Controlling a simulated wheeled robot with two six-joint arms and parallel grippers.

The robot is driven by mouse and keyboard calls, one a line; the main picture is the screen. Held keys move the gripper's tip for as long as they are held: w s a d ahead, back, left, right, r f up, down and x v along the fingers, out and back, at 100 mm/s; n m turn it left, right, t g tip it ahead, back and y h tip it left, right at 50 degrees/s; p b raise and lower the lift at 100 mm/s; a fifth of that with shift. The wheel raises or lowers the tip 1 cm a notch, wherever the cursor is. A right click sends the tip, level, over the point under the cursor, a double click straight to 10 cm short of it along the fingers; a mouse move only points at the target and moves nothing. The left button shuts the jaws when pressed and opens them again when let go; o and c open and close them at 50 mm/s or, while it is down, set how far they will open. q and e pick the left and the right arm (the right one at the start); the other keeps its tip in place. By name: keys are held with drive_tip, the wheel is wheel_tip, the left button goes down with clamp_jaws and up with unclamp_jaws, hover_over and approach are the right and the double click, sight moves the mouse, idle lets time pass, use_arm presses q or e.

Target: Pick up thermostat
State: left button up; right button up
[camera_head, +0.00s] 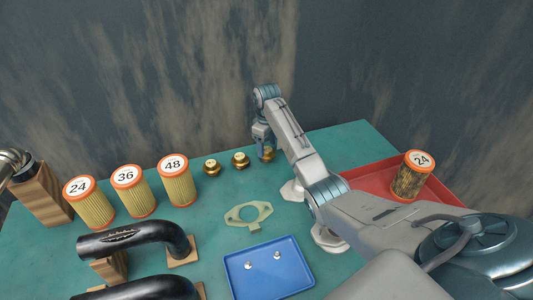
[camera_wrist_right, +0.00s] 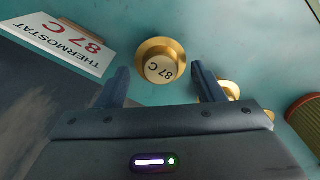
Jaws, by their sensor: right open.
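Three small brass thermostats stand in a row at the back of the green table in the head view: a left one (camera_head: 212,166), a middle one (camera_head: 240,160) and a right one (camera_head: 268,154). My right gripper (camera_head: 263,148) is over the right one and partly hides it. In the right wrist view, a thermostat marked "87 C" (camera_wrist_right: 160,62) lies between and just beyond the two open fingers of the right gripper (camera_wrist_right: 160,82). No finger visibly grips it. Another brass thermostat (camera_wrist_right: 229,90) is partly hidden behind a finger. My left gripper is not in view.
A white card (camera_wrist_right: 66,42) reads "THERMOSTAT 87 C". Filters marked 24 (camera_head: 91,204), 36 (camera_head: 134,192) and 48 (camera_head: 177,182) stand left. A pale gasket (camera_head: 236,215), blue tray (camera_head: 270,282) and black pipe (camera_head: 130,236) lie nearer. A red tray (camera_head: 365,177) holds a dirty filter (camera_head: 408,182).

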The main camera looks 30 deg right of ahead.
sight(267, 149)
drive_tip(key=f, duration=0.1)
drive_tip(key=f+p, duration=0.1)
drive_tip(key=f, duration=0.1)
drive_tip(key=shift+s+f, duration=0.2)
drive_tip(key=shift+f, duration=0.45)
drive_tip(key=c, duration=0.7)
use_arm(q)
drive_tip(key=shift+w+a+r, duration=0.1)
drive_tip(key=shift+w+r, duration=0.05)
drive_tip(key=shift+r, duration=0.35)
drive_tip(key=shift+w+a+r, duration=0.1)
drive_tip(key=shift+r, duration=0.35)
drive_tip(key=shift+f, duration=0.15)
use_arm(e)
drive_tip(key=shift+r, duration=0.2)
